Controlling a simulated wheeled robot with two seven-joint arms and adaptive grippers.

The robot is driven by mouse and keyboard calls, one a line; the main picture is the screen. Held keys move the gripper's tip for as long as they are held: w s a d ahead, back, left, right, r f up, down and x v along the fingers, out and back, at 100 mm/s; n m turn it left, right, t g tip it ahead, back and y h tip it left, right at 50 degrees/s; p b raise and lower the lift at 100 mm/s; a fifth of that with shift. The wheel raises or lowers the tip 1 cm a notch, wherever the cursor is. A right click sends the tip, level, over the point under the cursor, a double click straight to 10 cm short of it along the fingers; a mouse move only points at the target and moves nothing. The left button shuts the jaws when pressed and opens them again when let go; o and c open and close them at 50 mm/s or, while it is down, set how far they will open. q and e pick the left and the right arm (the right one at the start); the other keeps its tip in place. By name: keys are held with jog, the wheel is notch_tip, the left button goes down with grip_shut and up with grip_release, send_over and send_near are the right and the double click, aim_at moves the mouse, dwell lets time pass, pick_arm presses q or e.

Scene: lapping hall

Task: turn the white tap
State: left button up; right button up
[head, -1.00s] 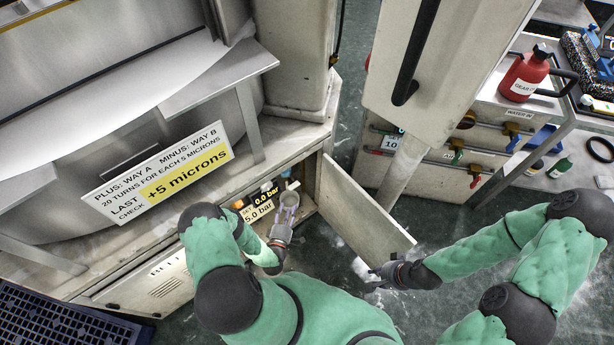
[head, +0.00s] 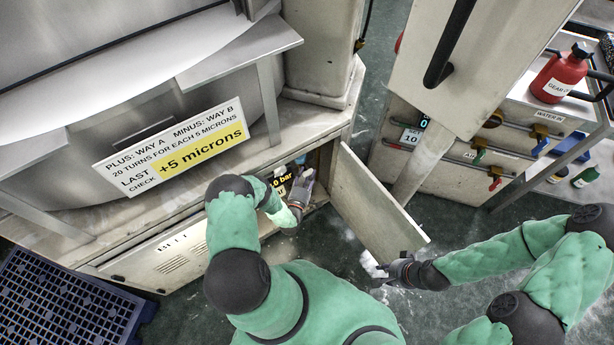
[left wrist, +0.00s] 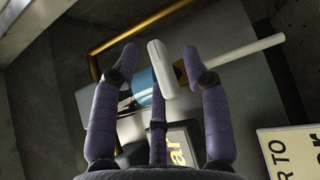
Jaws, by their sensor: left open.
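The white tap (left wrist: 162,70) shows in the left wrist view as a pale lever, with a white bar running off to the right behind it. A blue cylinder lies just left of it. My left gripper (left wrist: 160,57) is open, with a finger on either side of the lever and a third finger below; I cannot tell whether any touches it.
A dark pressure display (head: 284,182), partly covered, sits inside the cabinet; it also shows in the left wrist view (left wrist: 178,140). A brassy pipe (left wrist: 95,65) runs behind the tap. A sign (head: 175,150) reads "+5 microns". A blue pallet (head: 65,300) lies at lower left.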

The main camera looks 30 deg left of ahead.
pick_arm(q)
grip_shut()
